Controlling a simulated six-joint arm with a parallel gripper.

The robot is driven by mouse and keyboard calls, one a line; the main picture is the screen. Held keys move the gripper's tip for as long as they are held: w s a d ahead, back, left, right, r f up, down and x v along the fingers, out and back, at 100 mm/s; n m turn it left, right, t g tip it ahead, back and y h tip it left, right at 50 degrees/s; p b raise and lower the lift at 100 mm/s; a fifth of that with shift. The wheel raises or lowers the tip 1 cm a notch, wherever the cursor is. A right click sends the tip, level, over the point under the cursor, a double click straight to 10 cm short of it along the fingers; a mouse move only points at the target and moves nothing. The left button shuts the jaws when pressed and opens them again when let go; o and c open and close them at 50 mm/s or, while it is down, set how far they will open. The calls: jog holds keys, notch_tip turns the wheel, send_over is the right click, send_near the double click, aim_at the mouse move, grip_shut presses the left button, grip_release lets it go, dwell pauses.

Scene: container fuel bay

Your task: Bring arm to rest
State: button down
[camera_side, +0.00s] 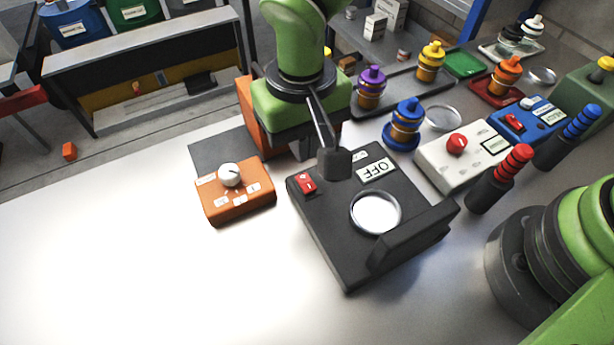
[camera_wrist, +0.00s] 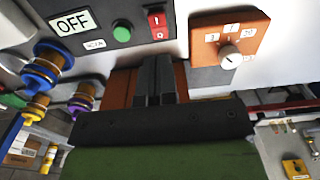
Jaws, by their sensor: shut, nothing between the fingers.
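My gripper (camera_side: 337,170) hangs from my green arm in the side view, pointing down at the rear of the black device (camera_side: 335,235). Its dark fingers (camera_wrist: 155,62) are together and empty in the wrist view. In the side view the fingertips hide the device's green button; contact cannot be told. The button (camera_wrist: 122,33) shows in the wrist view, between the display (camera_wrist: 75,21) reading OFF and the red switch (camera_wrist: 157,22). The round pale plate (camera_side: 376,212) on the device is bare.
An orange box with a white knob (camera_side: 229,174) stands left of the device. At right are a white box with a red knob (camera_side: 456,144), red-handled (camera_side: 512,165) and blue-handled (camera_side: 578,125) tools. A blue-capped jar (camera_side: 404,120) stands behind. The table's left front (camera_side: 130,270) is clear.

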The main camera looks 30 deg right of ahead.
jog(key=shift+r, duration=0.85)
jog(key=shift+d+r, duration=0.1)
jog(key=shift+r, duration=0.1)
jog(key=s+d+r+m+t+y, duration=0.2)
jog(key=d+r+t, duration=0.1)
jog(key=d+r, duration=1.15)
jog(key=s+d+r+m+t, duration=0.1)
jog(key=s+d+r+t, duration=0.1)
jog(key=s, duration=0.4)
jog(key=s+d+r+m+t, duration=0.1)
jog(key=s+d+r+t, duration=0.1)
jog(key=s+d, duration=0.2)
jog(key=shift+s+d+r, duration=0.4)
jog(key=shift+s, duration=0.45)
